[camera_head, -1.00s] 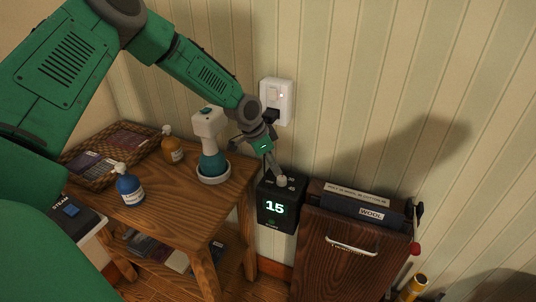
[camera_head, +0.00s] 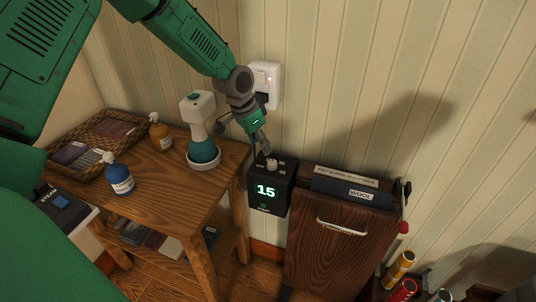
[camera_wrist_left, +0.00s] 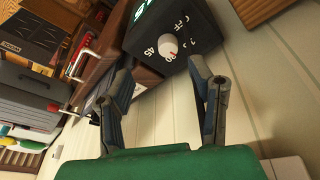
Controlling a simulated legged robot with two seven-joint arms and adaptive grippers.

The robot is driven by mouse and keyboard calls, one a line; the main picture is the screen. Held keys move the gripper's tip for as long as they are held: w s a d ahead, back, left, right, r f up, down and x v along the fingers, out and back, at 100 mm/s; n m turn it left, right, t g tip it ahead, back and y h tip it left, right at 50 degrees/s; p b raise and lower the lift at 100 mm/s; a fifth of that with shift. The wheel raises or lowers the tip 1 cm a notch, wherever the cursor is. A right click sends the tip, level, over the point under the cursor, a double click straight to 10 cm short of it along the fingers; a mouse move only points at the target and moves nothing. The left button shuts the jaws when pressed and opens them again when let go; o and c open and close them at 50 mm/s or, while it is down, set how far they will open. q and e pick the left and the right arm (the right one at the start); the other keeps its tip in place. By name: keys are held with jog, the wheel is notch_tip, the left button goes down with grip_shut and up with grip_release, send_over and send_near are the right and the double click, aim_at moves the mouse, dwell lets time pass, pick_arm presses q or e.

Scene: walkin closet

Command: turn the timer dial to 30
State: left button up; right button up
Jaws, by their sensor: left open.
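The black timer box (camera_head: 268,198) stands between the wooden table and the dark wood cabinet, with a green-white display reading 15. Its pale round dial (camera_head: 271,164) is on the top face. In the left wrist view the dial (camera_wrist_left: 168,46) has a red mark near its lower edge; the labels 45 and OFF are readable around it. My left gripper (camera_head: 259,143) is just above the dial. In the wrist view its fingers (camera_wrist_left: 162,68) are spread, with the dial beyond and between their tips, apparently not gripped. My right gripper is not in view.
The wooden table (camera_head: 170,208) holds a steamer (camera_head: 201,135), a blue bottle (camera_head: 119,178), an amber bottle (camera_head: 160,133) and a basket (camera_head: 100,127). A wall outlet (camera_head: 265,82) is behind my wrist. The cabinet (camera_head: 335,240) stands right of the timer.

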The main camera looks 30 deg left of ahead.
aim_at(272, 162)
pick_arm(q)
jog(key=w+d+r+n+y+p, duration=0.1)
jog(key=d+r+n+y+p, duration=0.35)
jog(key=n, duration=1.05)
jog(key=shift+y, duration=0.55)
jog(key=x, duration=0.5)
jog(key=d+b+x, duration=0.1)
jog(key=x, duration=0.9)
jog(key=shift+s+d+f, duration=0.1)
jog(key=shift+d+f, duration=0.15)
jog(key=shift+d, duration=0.1)
grip_shut()
